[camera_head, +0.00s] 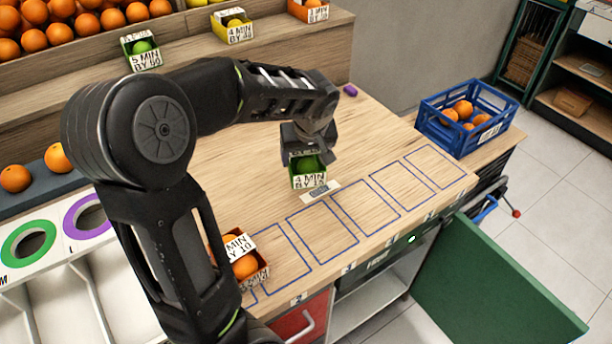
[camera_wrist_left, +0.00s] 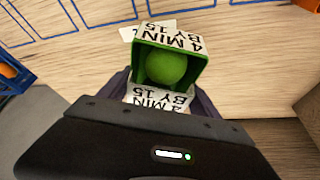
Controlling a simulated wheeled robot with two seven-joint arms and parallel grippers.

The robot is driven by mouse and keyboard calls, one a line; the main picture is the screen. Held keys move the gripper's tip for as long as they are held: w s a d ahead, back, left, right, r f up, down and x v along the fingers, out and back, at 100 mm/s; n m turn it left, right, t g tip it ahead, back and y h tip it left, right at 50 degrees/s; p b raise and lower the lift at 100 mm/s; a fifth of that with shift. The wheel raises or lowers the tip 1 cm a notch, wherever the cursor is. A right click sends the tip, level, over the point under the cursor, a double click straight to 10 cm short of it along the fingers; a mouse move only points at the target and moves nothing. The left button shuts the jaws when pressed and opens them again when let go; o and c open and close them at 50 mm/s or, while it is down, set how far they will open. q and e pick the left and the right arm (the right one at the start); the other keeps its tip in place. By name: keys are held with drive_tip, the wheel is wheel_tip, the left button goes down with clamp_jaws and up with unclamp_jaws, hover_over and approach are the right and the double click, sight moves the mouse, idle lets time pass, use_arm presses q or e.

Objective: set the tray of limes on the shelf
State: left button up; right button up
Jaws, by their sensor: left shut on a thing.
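A small green tray of limes (camera_head: 308,177) with a white "4 MIN BY 15" label is at the middle of the wooden counter. My left gripper (camera_head: 306,155) comes down from above and is shut on this tray. In the left wrist view, the green tray (camera_wrist_left: 190,72) sits between the fingers with a lime inside. I cannot tell whether its base touches the counter. The stepped wooden shelf (camera_head: 270,52) stands at the back left, with another green tray (camera_head: 141,52) on it. My right gripper is not in view.
A yellow tray (camera_head: 232,26) and a red tray (camera_head: 308,10) also stand on the shelf. An orange-filled tray (camera_head: 243,262) is at the counter's front, partly behind my arm. A blue crate (camera_head: 470,140) is at the right. Blue outlined squares on the counter are mostly empty.

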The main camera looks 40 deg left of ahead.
use_arm(q)
drive_tip(key=shift+f, duration=1.65)
wheel_tip(320, 180, down, 3)
drive_tip(key=shift+r, duration=0.1)
drive_tip(key=shift+f, duration=0.5)
drive_tip(key=shift+f, duration=0.2)
drive_tip(key=o, duration=1.5)
drive_tip(key=shift+r, duration=0.1)
drive_tip(key=shift+o, duration=0.2)
